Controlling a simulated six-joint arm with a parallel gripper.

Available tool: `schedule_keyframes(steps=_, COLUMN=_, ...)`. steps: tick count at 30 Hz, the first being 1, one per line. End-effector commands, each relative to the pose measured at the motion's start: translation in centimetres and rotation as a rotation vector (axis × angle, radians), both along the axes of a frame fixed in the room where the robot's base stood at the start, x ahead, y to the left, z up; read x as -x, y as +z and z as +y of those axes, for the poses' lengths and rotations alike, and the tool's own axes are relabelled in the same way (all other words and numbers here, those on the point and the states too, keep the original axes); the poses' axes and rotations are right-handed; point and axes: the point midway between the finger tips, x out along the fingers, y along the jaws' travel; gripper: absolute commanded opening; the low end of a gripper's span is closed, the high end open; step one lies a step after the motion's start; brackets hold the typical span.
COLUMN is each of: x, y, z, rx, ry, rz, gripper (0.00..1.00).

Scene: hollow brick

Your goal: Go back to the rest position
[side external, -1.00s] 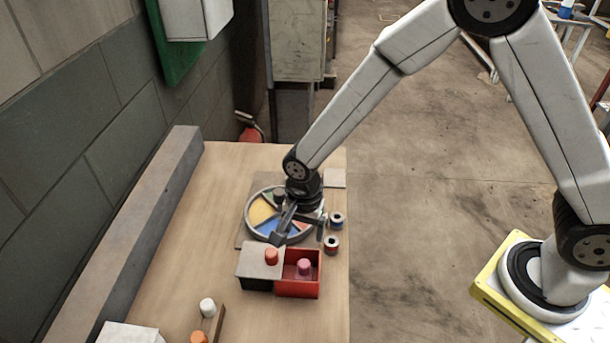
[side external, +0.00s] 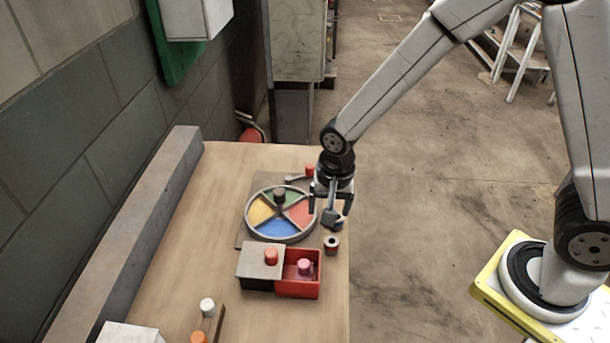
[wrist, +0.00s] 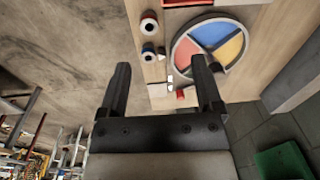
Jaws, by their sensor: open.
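My gripper (side external: 328,206) is open and holds nothing. In the side view it hangs above the right edge of the table, to the right of a round tray (side external: 250,232) with coloured sectors. In the wrist view its two fingers (wrist: 162,95) stand wide apart with nothing between them but background. The tray also shows in the wrist view (wrist: 178,58), beyond the fingertips.
A red box (side external: 310,290) with a sliding grey lid (side external: 255,262) sits in front of the tray. A small spool (side external: 331,243) stands near the table edge; a second spool shows in the wrist view (wrist: 149,53). A long grey beam (side external: 150,220) lines the left. Open floor lies right.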

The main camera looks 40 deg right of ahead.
Motion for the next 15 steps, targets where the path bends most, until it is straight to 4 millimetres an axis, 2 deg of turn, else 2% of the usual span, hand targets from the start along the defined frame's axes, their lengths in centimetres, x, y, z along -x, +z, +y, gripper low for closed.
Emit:
schedule_keyframes(steps=3, x=0.9, y=1.5, z=-2.2, rx=0.005, ry=0.111, rz=-0.033, gripper=0.84)
schedule_keyframes(steps=15, x=5.1, y=4.7, z=-8.3, rx=0.068, ry=0.504, rz=-0.128, gripper=0.84)
